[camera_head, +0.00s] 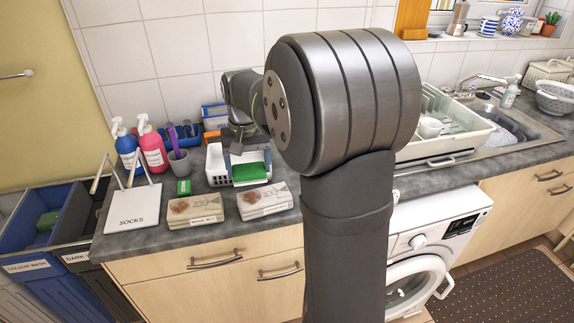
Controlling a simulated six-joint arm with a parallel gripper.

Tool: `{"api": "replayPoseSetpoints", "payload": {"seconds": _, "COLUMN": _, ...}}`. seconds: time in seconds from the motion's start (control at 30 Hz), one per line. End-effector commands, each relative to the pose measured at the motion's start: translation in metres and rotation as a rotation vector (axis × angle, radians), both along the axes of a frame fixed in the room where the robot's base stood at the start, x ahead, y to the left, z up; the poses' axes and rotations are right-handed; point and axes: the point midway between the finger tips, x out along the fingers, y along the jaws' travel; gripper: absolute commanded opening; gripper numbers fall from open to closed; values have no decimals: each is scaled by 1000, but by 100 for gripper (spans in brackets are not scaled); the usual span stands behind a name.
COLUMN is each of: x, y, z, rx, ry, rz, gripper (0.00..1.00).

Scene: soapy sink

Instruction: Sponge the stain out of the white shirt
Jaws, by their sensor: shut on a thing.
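My gripper (247,157) is at the back of the counter, left of my large arm link. It is shut on a green sponge (249,173), held just in front of a white basket. Two flat pale items with small labels lie at the counter's front edge. The left one (194,210) has a brownish patch on its left part. The right one (265,200) has fainter brownish marks and is nearer the sponge. I cannot tell for sure which is the white shirt. Whether the sponge touches anything below is too small to tell.
A white SOCKS board (133,208) with upright sticks, a small green block (184,187), a grey cup (179,162), and blue (126,147) and pink (152,147) spray bottles stand left. Bins (45,215) are at far left. A dish rack (445,125) and sink (515,125) are right.

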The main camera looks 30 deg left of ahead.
Motion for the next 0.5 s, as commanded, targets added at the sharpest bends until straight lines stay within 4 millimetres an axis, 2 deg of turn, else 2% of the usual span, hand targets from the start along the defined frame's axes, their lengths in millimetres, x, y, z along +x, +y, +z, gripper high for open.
{"api": "replayPoseSetpoints", "payload": {"seconds": 0.1, "x": -20, "y": 15, "z": 6, "rx": -1, "ry": 1, "rz": 43, "gripper": 58}}
{"api": "replayPoseSetpoints", "payload": {"seconds": 0.2, "x": -28, "y": 20, "z": 8, "rx": -2, "ry": 2, "rz": 59, "gripper": 58}}
{"api": "replayPoseSetpoints", "payload": {"seconds": 0.5, "x": -30, "y": 22, "z": -4, "rx": -4, "ry": 2, "rz": 65, "gripper": 58}}
